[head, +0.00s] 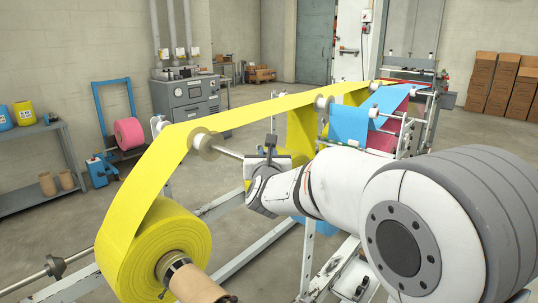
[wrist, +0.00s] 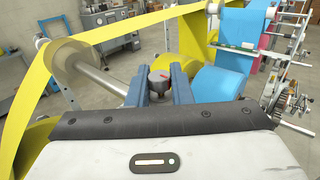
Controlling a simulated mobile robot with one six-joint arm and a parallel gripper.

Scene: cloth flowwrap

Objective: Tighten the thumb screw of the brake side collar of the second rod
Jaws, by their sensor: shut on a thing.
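My gripper (head: 271,146) is over the near end of a steel rod (head: 228,153) that carries the yellow web. In the wrist view its two blue fingers (wrist: 158,84) stand on either side of a round grey thumb screw (wrist: 158,75) with a red mark on top, and are shut on it. The collar under the screw is mostly hidden by the fingers. The rod (wrist: 98,80) runs left from there to a pale flanged disc (wrist: 72,62), which also shows in the head view (head: 207,144). I cannot tell how tight the screw is.
The yellow web (head: 255,105) runs from a big yellow roll (head: 175,245) at the lower left over the rods. Blue web (head: 350,122) and white frame posts (head: 307,262) stand close to my arm.

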